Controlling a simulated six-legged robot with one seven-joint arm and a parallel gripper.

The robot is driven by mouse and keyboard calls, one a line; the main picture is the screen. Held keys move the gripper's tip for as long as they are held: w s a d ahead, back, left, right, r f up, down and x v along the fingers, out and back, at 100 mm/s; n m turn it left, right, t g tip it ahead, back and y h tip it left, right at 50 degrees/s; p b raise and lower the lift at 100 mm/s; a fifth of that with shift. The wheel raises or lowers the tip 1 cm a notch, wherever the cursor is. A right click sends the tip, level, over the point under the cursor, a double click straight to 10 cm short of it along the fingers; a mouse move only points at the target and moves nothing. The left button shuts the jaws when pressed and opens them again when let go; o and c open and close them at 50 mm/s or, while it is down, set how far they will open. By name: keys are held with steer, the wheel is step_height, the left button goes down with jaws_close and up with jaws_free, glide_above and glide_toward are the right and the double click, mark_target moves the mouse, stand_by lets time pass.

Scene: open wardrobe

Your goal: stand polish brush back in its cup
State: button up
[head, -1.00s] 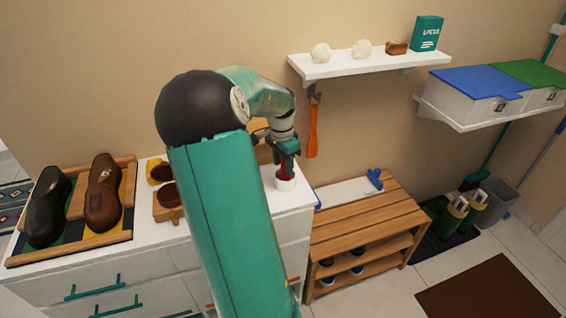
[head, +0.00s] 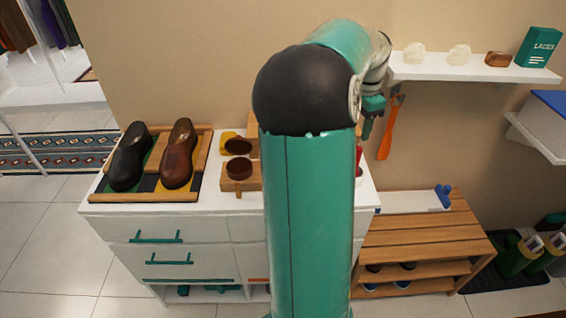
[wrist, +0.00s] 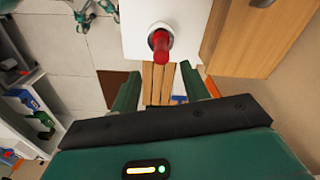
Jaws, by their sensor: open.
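In the head view only a sliver of red (head: 359,158) shows beside my arm, and the cup is hidden there. My gripper (wrist: 161,72) is open and empty, its two green fingers spread wide, with a gap between them and the handle. In the head view my gripper (head: 371,116) hangs above the cabinet's right end, apart from the brush.
A shoe tray (head: 100,197) with a black and a brown shoe lies on the cabinet's left part. Round brown tins (head: 239,168) sit near the middle. A wall shelf (head: 455,73) and a hanging orange shoehorn (head: 388,130) are close right of my gripper. A slatted bench (head: 425,243) stands below.

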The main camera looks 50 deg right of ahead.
steer(key=w+a+r+n+t, duration=0.1)
steer(key=w+a+n, duration=0.25)
steer(key=a, duration=0.45)
steer(key=w+a+r+n+t, duration=0.1)
steer(key=w+a+n, duration=0.25)
steer(key=a, duration=0.55)
steer(key=w+a+r+n+t, duration=0.1)
steer(key=w+a+r+n, duration=0.2)
steer(key=a, duration=0.5)
steer(key=s+a+f+n+t, duration=0.1)
steer(key=s+a+n, duration=0.2)
steer(key=a+n, duration=0.3)
steer(key=s+a+f+n+t, duration=0.1)
steer(key=s+a+n, duration=0.3)
steer(key=a, duration=1.3)
steer(key=n, duration=0.3)
steer(key=shift+t, duration=0.4)
steer(key=shift+w+f, duration=0.1)
steer(key=shift+c, duration=1.1)
